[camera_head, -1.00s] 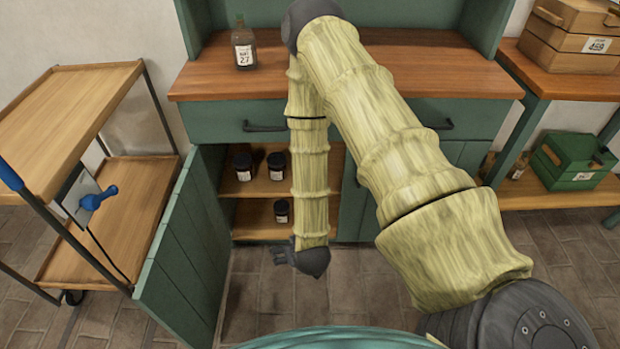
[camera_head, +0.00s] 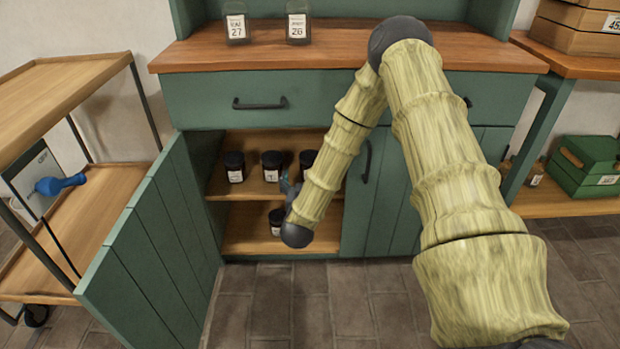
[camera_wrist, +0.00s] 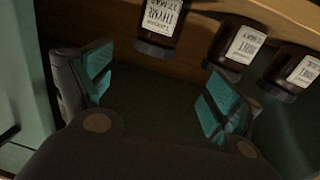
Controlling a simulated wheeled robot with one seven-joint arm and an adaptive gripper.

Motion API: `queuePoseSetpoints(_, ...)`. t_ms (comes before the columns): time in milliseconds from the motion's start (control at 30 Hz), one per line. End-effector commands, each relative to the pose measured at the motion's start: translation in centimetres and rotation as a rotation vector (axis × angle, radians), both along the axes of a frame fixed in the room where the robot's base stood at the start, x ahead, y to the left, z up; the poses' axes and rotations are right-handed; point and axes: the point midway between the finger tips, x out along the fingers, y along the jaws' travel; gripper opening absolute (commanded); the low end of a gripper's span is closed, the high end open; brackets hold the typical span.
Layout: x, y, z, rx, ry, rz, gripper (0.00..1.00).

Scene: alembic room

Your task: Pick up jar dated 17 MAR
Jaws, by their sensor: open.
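Three dark jars with black lids and white labels stand in a row on the upper shelf of the open cabinet. In the wrist view they hang upside down along the top edge. The jar at the left there (camera_wrist: 160,25) has a label whose date seems to read 17 MAR, though the print is small and partly cut off. It appears to be the right-hand jar (camera_head: 307,162) in the head view, partly hidden by my arm. My gripper (camera_wrist: 155,95) is open and empty, its teal pads to either side below that jar's lid, apart from it.
The other two upper jars (camera_head: 234,167) (camera_head: 272,165) stand close beside it. Another jar (camera_head: 276,222) is on the lower shelf. The open cabinet door (camera_head: 160,250) stands at the left, and the closed door (camera_head: 385,195) at the right. Two bottles (camera_head: 236,24) (camera_head: 298,24) stand on the counter.

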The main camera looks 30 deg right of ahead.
Motion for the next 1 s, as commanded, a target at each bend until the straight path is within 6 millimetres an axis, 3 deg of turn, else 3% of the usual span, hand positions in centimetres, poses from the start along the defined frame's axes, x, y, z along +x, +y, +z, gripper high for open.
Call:
queuePoseSetpoints(200, 0.7, -1.4, 0.2, -0.02, -0.036, -0.036, 0.91)
queuePoseSetpoints(500, 3.8, -3.9, 0.1, -0.02, -0.036, -0.037, 0.91)
queuePoseSetpoints(700, 4.7, -4.6, 0.2, -0.019, -0.035, -0.035, 0.91)
queuePoseSetpoints(1000, 6.9, -6.4, -0.9, -0.019, -0.036, -0.036, 0.91)
